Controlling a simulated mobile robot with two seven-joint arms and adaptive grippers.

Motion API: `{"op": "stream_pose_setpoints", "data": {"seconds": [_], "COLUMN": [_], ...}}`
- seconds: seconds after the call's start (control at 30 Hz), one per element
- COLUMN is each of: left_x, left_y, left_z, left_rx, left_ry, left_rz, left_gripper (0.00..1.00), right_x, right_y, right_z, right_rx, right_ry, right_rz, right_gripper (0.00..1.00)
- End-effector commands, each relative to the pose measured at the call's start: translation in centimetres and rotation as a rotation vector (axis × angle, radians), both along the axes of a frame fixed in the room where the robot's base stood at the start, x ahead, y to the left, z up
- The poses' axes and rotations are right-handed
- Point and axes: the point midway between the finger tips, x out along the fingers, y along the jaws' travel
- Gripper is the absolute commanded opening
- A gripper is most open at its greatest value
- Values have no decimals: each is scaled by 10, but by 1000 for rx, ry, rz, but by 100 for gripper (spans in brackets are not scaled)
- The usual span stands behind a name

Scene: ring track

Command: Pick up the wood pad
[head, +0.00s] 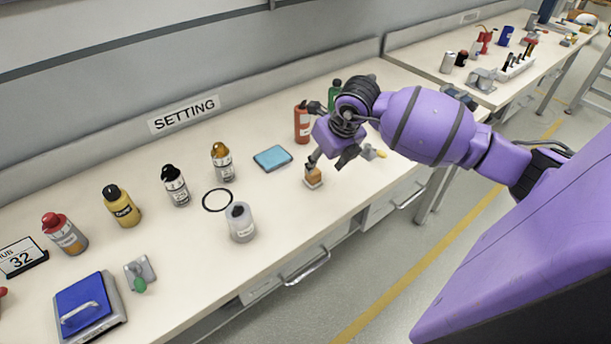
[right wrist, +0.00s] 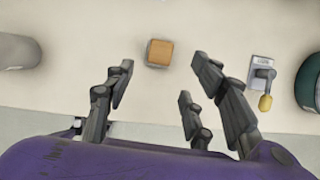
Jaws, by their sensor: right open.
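The wood pad (head: 313,174) is a small orange-brown block on the white bench, near its front edge. It also shows in the right wrist view (right wrist: 160,53), where it lies beyond the fingertips, between the left and right fingers. My right gripper (head: 329,159) is open and empty, just above and to the right of the pad in the head view. Its spread fingers also show in the right wrist view (right wrist: 160,82). The gripper appears apart from the pad. My left gripper is not in view.
A red bottle (head: 303,122) and a green bottle (head: 335,95) stand behind the gripper. A small yellow-handled clamp (right wrist: 264,84) lies right of the pad. A blue pad (head: 272,158) and a white container (head: 241,222) are to the left. Bare bench surrounds the wood pad.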

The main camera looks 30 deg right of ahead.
Motion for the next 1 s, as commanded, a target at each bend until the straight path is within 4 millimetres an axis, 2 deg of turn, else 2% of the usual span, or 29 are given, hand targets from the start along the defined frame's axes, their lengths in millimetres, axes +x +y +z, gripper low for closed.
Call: {"op": "stream_pose_setpoints", "data": {"seconds": [0.23,0.4,0.53,0.8,0.83,1.0], "left_x": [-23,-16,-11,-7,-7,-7], "left_y": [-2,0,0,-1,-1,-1], "left_z": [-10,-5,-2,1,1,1], "left_rx": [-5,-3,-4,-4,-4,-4], "left_ry": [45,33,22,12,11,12], "left_rz": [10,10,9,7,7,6], "left_gripper": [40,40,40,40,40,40], "right_x": [14,29,34,35,35,35], "right_y": [3,4,3,3,3,3], "right_z": [-25,-46,-61,-65,-65,-65], "right_rx": [8,10,8,6,6,6], "right_ry": [-1,-1,-1,-2,-2,-2], "right_rz": [-2,-1,0,0,0,0], "right_gripper": [50,50,50,50,49,26]}}
